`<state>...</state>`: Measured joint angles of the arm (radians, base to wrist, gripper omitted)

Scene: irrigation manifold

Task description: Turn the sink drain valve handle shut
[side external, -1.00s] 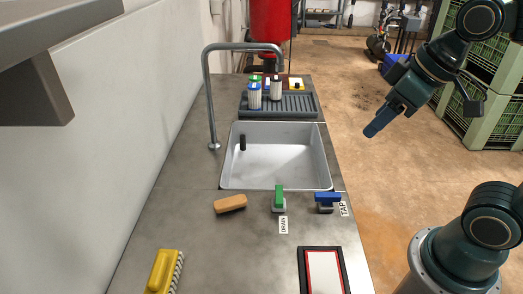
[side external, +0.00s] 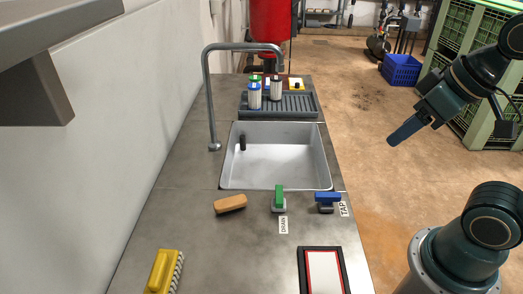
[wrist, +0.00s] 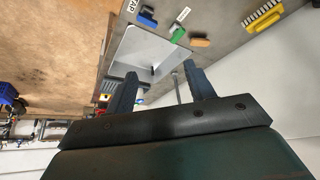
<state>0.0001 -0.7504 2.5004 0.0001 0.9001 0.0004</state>
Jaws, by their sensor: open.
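The green drain valve handle (side external: 279,193) stands on the counter in front of the sink, beside a label reading DRAIN. In this side view its green bar points away from the camera, toward the sink. It also shows in the wrist view (wrist: 178,34). The blue tap valve handle (side external: 327,197) is just to its right, beside a TAP label, and its bar lies crosswise. The sink (side external: 325,165) is a white basin. My gripper (side external: 391,143) is in the air to the right of the counter, well away from the drain handle. In the wrist view its two fingers are apart with nothing between them.
A curved metal faucet (side external: 209,100) rises left of the sink. A tan block (side external: 230,203), a yellow brush (side external: 162,271) and a red-edged frame (side external: 306,270) lie on the counter. A grey drying tray (side external: 308,107) holds small containers behind the sink.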

